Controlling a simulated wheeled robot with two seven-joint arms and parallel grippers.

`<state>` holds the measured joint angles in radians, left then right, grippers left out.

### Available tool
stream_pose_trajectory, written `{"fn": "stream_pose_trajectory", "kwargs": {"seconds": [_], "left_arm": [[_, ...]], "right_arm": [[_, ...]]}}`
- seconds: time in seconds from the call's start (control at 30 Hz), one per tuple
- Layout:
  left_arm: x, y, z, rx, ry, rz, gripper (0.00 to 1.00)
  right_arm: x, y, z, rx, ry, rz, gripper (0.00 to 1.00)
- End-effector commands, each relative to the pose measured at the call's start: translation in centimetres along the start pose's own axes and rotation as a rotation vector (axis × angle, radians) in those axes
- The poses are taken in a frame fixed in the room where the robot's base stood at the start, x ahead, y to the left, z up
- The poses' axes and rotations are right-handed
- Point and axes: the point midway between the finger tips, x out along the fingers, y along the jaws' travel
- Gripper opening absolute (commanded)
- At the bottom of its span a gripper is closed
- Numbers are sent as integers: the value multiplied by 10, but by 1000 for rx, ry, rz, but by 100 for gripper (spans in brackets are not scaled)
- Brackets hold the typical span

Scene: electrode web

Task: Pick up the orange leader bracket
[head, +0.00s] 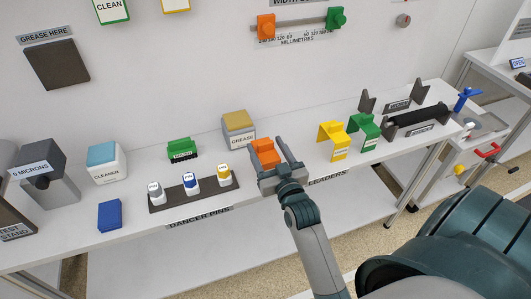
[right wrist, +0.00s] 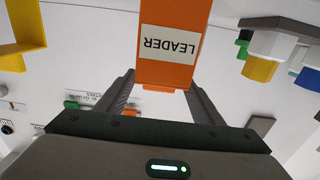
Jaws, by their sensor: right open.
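The orange leader bracket (head: 264,149) stands on the long white bench, beside the grease block. In the right wrist view the bracket (right wrist: 168,70) fills the upper middle, with its white LEADER label upside down. My right gripper (head: 267,147) is open at the bracket, with a finger to either side of it in the head view. The fingers (right wrist: 162,82) in the right wrist view reach toward the bracket's lower end; I cannot tell whether they touch it. The gripper hides the bracket's lower part in the head view. My left gripper is not in view.
A yellow bracket (head: 333,140) and a green bracket (head: 364,132) stand to the right. The grease block (head: 238,132) is close on the left, near a dark rack (head: 165,203) with pin bottles. A black roller (head: 419,117) lies farther right. The bench's front edge is near.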

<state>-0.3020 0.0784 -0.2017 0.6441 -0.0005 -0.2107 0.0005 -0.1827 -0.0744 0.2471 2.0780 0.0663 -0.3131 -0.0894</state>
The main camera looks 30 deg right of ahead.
Motion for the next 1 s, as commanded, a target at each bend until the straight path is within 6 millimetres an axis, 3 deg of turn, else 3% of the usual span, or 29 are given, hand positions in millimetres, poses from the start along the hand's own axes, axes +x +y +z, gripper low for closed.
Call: {"fn": "stream_pose_trajectory", "kwargs": {"seconds": [0.27, 0.5, 0.7, 1.0], "left_arm": [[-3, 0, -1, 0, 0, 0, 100], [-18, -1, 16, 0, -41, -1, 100], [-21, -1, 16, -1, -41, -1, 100], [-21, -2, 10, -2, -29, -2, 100]], "right_arm": [[4, 0, -2, 0, 1, 0, 61], [31, 0, -11, 0, 1, -1, 61], [49, 0, -7, 0, 0, -1, 61], [51, 0, -6, 0, 0, 0, 61]]}}
